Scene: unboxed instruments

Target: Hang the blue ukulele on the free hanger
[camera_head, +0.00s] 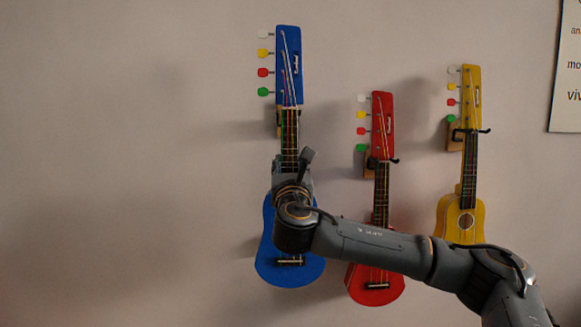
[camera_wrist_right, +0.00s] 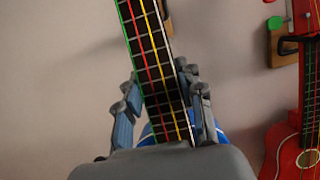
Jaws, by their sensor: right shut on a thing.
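The blue ukulele (camera_head: 290,80) is upright against the wall at the left of the head view, its headstock up. My right gripper (camera_head: 289,165) is shut on its neck, just above the body. In the right wrist view the neck (camera_wrist_right: 155,60) runs between the fingers of my gripper (camera_wrist_right: 160,110). A wooden hanger block (camera_head: 279,122) shows partly behind the blue ukulele's neck, below the headstock; it also shows in the wrist view (camera_wrist_right: 164,12). Whether the neck rests in its prongs is hidden. My left gripper is not in view.
A red ukulele (camera_head: 382,105) hangs on a hanger to the right, with my right arm crossing in front of its body. A yellow ukulele (camera_head: 471,85) hangs further right. A poster (camera_head: 566,80) is at the right edge. The wall at left is bare.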

